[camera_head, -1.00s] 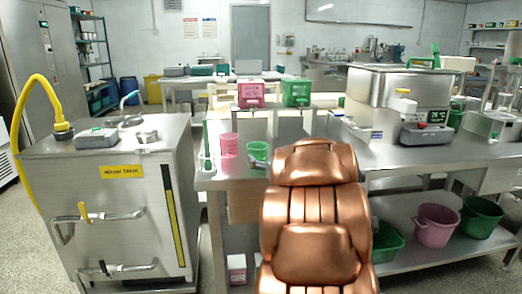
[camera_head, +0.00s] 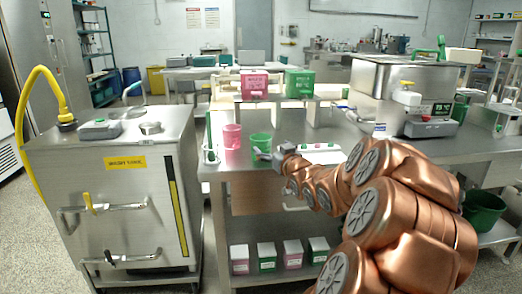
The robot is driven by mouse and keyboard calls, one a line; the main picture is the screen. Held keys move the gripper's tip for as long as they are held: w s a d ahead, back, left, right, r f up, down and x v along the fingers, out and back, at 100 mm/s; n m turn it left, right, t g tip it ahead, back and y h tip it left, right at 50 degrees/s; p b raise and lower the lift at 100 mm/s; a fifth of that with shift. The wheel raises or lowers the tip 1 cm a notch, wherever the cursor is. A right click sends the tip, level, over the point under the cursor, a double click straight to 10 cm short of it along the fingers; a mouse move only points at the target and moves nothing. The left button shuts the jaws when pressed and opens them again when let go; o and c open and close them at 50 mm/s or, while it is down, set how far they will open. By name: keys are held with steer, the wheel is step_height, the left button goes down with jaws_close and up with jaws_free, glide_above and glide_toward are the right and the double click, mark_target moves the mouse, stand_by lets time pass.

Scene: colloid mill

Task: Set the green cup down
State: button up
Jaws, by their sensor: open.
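The green cup (camera_head: 261,143) stands upright on the steel bench, just right of a pink cup (camera_head: 232,136). My gripper (camera_head: 262,155) is open at the end of my copper-coloured arm, close in front of the green cup at its lower right. The fingers are small in this view, and I cannot tell whether they touch the cup. The gripper hides part of the cup's lower right side.
A pink box (camera_head: 255,84) and a green box (camera_head: 299,83) sit on a raised shelf behind. The wash tank (camera_head: 112,190) stands left, across a gap. A steel machine (camera_head: 408,95) stands right. Several small boxes and a green bucket (camera_head: 484,210) are on the lower shelf.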

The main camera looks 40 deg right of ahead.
mark_target(257, 135)
steer(key=shift+a+b+x, duration=0.15)
steer(key=shift+b+x, duration=0.25)
steer(key=shift+x, duration=1.5)
steer(key=shift+a+b+x, duration=0.15)
steer(key=shift+b+x, duration=0.25)
steer(key=shift+x, duration=1.5)
steer(key=shift+w+r, duration=0.1)
steer(key=shift+w, duration=0.05)
steer(key=shift+c, duration=0.4)
steer(key=c, duration=1.3)
steer(key=shift+r, duration=0.15)
steer(key=shift+r+p, duration=0.75)
steer(key=shift+r, duration=0.85)
steer(key=s+a+r+p, duration=0.1)
steer(key=s+a, duration=0.8)
steer(key=s, duration=0.3)
steer(key=shift+s+a+r+p, duration=0.3)
steer(key=shift+s, duration=0.05)
